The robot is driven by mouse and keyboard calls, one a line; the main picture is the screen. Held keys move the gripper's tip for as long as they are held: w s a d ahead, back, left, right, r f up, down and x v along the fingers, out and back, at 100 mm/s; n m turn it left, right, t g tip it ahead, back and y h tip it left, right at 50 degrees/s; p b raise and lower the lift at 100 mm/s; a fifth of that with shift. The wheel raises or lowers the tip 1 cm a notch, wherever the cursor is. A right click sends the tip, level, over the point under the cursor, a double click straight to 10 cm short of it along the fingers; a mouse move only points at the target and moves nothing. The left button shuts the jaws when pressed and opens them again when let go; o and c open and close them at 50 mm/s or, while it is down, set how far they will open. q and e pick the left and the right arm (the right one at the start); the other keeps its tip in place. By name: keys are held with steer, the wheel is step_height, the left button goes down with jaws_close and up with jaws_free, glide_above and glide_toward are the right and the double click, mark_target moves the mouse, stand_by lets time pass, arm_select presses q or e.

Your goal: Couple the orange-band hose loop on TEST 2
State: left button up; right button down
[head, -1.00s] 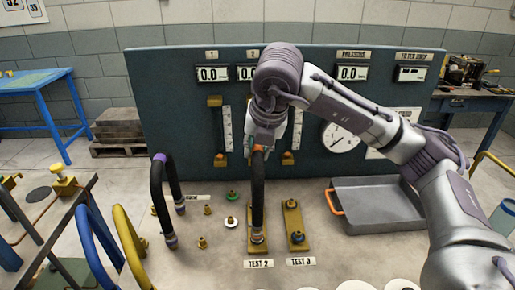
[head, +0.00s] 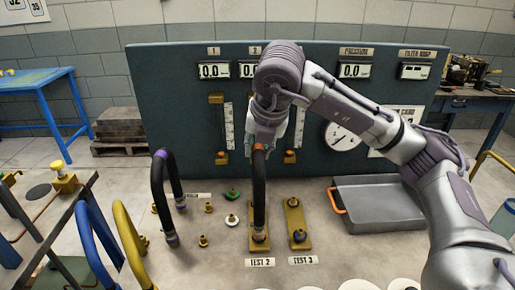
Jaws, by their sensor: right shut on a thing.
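The black hose loop (head: 259,195) hangs upright below my right gripper (head: 260,147), seen nearly edge-on. An orange patch shows at its top, by the fingers. My right gripper is shut on the top of this orange-band loop. The loop's near lower end meets the front fitting of the brass TEST 2 plate (head: 250,245); I cannot tell whether it is seated. Its far end is hidden behind the near leg. The TEST 2 label (head: 260,262) lies in front of the plate. My left gripper is not in view.
The TEST 3 plate (head: 298,224) stands close on the right. A purple-band black hose loop (head: 158,195), a yellow loop (head: 130,245) and a blue loop (head: 100,245) stand left. Small fittings lie between. A grey tray (head: 385,222) is right; the gauge panel (head: 180,110) rises behind.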

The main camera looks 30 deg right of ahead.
steer(key=shift+d, duration=0.1)
steer(key=c, duration=0.9)
jaws_free()
steer(key=shift+s+d, duration=0.1)
steer(key=shift+o, duration=0.2)
steer(key=v, duration=1.2)
